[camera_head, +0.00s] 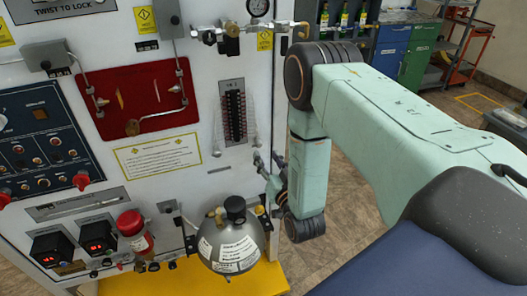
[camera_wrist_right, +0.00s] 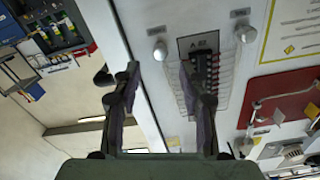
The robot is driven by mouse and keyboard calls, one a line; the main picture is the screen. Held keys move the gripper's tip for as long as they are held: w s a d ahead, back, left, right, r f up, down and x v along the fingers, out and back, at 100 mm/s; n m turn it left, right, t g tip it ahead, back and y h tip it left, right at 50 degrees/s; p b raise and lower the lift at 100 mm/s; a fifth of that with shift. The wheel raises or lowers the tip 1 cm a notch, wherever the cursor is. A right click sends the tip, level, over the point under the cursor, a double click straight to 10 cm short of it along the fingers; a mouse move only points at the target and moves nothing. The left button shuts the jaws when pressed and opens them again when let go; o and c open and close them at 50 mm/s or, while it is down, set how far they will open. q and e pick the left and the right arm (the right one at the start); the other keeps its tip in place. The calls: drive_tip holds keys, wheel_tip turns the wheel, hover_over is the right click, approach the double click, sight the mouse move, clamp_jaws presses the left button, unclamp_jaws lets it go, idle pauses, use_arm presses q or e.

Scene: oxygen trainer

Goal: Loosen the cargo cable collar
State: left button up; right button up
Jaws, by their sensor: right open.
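I cannot pick out the cargo cable collar with certainty in either view. My right gripper (camera_head: 266,178) is beside the right edge of the white trainer panel (camera_head: 205,60), partly hidden by its own wrist. In the right wrist view my right gripper (camera_wrist_right: 160,72) is open, with its two dark fingers apart and nothing seen held between them. The panel's edge shows between the fingers. A small dark rounded part (camera_wrist_right: 104,77) shows just left of the left finger; I cannot tell what it is. My left gripper is not in view.
A black terminal strip (camera_head: 233,115) with a clear cover is left of the gripper. A round metal tank (camera_head: 228,245) stands below on a yellow base (camera_head: 190,282). Brass valves (camera_head: 228,38) line the panel's top. Open floor (camera_head: 340,170) lies right.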

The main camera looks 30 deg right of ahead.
drive_tip(key=shift+v, duration=1.25)
drive_tip(key=s+a+f+n+g+y+b, duration=0.1)
drive_tip(key=s+a+f+g+y, duration=0.15)
drive_tip(key=s+f+g, duration=0.45)
drive_tip(key=s+a+f+n+g+y+b, duration=0.1)
drive_tip(key=s+a+f+g, duration=0.2)
drive_tip(key=f, duration=0.6)
drive_tip(key=s+a+f+n+g+b, duration=0.1)
drive_tip(key=s+a+f+g+b, duration=0.1)
drive_tip(key=s, duration=0.5)
drive_tip(key=s+a+f+n+g+b, duration=0.1)
drive_tip(key=s+a+f+g+b, duration=0.1)
drive_tip(key=s, duration=0.5)
drive_tip(key=s+a+f+n+g+b, duration=0.1)
drive_tip(key=s+a+f+g+b, duration=0.1)
drive_tip(key=s, duration=0.6)
drive_tip(key=shift+f+g+y+b, duration=0.45)
drive_tip(key=shift+f+g+b, duration=0.25)
drive_tip(key=shift+f, duration=0.15)
drive_tip(key=shift+d, duration=0.1)
